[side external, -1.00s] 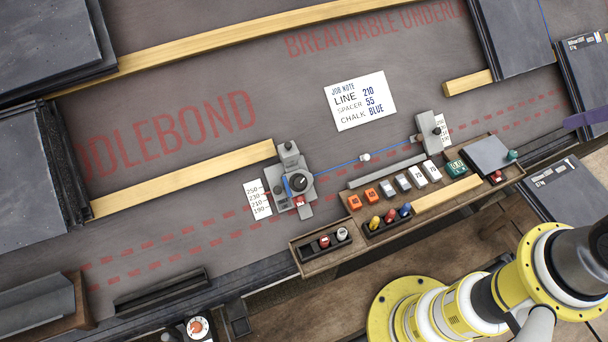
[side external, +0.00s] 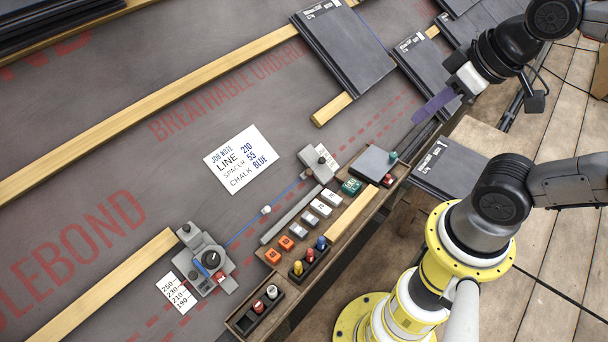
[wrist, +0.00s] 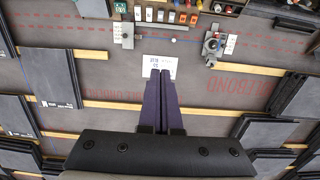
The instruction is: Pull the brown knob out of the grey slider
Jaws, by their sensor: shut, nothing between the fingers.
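A grey slider block (side external: 309,157) with a small dark knob (side external: 321,161) on top sits at the upper end of the blue line. A larger grey device (side external: 213,278) sits at the lower end, with a black dial, a blue part, a red part and small dark knobs. My gripper (side external: 418,119) has purple fingers, shut and empty, well to the right of both grey devices. In the wrist view my gripper (wrist: 160,73) points toward the white note, with both devices farther off.
A wooden tray (side external: 392,186) holds several coloured blocks and pegs beside the line. A white job note (side external: 241,159) lies on the underlay. Stacked dark slates (side external: 343,48) and wooden battens (side external: 150,110) lie around.

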